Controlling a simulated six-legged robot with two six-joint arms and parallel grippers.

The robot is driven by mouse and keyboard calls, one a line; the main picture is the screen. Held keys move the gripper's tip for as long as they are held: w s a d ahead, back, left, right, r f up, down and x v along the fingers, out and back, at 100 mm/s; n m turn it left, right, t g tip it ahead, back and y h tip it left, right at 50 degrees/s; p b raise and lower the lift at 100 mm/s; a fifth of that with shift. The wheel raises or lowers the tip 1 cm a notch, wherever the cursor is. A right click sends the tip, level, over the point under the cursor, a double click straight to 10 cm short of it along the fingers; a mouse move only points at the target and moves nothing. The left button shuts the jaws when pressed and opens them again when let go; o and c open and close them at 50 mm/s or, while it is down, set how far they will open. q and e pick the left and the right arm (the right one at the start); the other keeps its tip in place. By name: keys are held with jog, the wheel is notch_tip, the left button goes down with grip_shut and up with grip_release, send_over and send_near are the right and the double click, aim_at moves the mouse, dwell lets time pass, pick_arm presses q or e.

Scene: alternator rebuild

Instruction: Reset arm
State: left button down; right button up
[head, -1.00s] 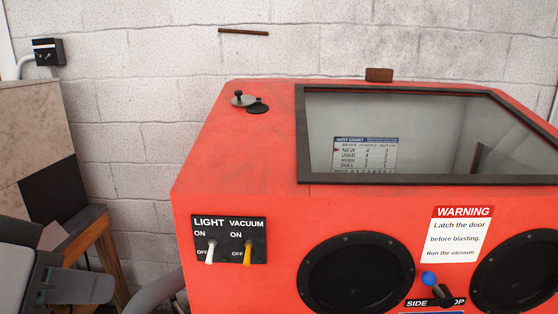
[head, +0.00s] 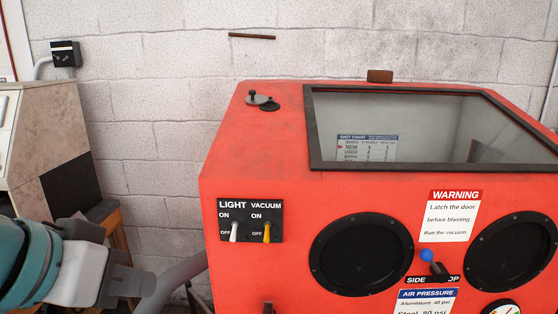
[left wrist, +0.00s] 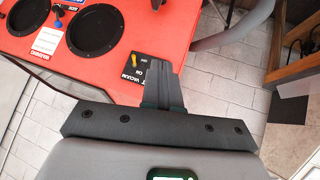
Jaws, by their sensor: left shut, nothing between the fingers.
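My left arm comes in at the lower left of the head view. Its gripper (head: 148,282) is shut and empty, left of and below the red blast cabinet's switch panel. In the left wrist view, the closed fingers (left wrist: 160,65) appear in front of the cabinet's edge, partly covering the panel; I cannot tell whether they touch anything. The red cabinet (head: 290,260) has a black switch panel (head: 276,222) with a white light lever (head: 234,231) and a yellow vacuum lever (head: 267,232). Both levers point down toward OFF. My right gripper is not in view.
The cabinet has a dark-framed window (head: 312,130), two black round ports (head: 360,255) and a blue-knobbed lever (head: 427,256). A grey hose (head: 178,283) runs beside the gripper. A beige bench unit (head: 38,130) stands left. Tiled floor (left wrist: 240,70) shows in the left wrist view.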

pick_arm(q)
jog(key=w+d+f+g, duration=0.1)
jog(key=w+d+f, duration=0.15)
jog(key=f, duration=0.85)
jog(key=w+d+f+g, duration=0.2)
jog(key=w+f, duration=0.2)
jog(key=f, duration=0.8)
jog(key=w+d+f+g, duration=0.15)
jog(key=w+f, duration=0.25)
jog(key=f, duration=0.7)
jog(key=s+f+n+g, duration=0.1)
jog(key=s+f+n, duration=0.1)
jog(key=s+f, duration=0.7)
jog(key=s+a+f+n+g, duration=0.1)
jog(key=s+f+n, duration=0.1)
jog(key=s+f, duration=0.7)
notch_tip(320, 180, down, 7)
jog(key=shift+s+a+g, duration=0.2)
jog(key=shift+s+g, duration=0.1)
jog(key=shift+g, duration=0.05)
